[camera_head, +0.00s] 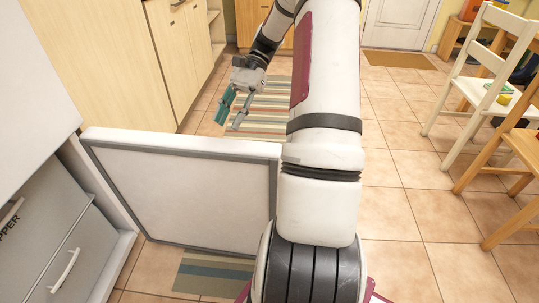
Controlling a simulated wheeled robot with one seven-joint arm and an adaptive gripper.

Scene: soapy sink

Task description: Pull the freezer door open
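The freezer door (185,195) stands swung out from the freezer body (55,225) at the left, with its white inner panel and grey seal facing the camera. The freezer's inside shows grey drawers with white handles. My gripper (231,119) is beyond the door's top edge, apart from it in the picture, pointing down. Its two fingers, one with a teal face, are spread with nothing between them. The outer face of the door and its handle are hidden. My arm covers the door's right end.
Wooden cabinets (110,50) line the left behind the freezer. A striped rug (262,110) lies on the tiled floor and continues under the door. A white chair (480,85) and wooden chair (510,165) stand at the right. Bare floor (400,205) lies between my arm and the chairs.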

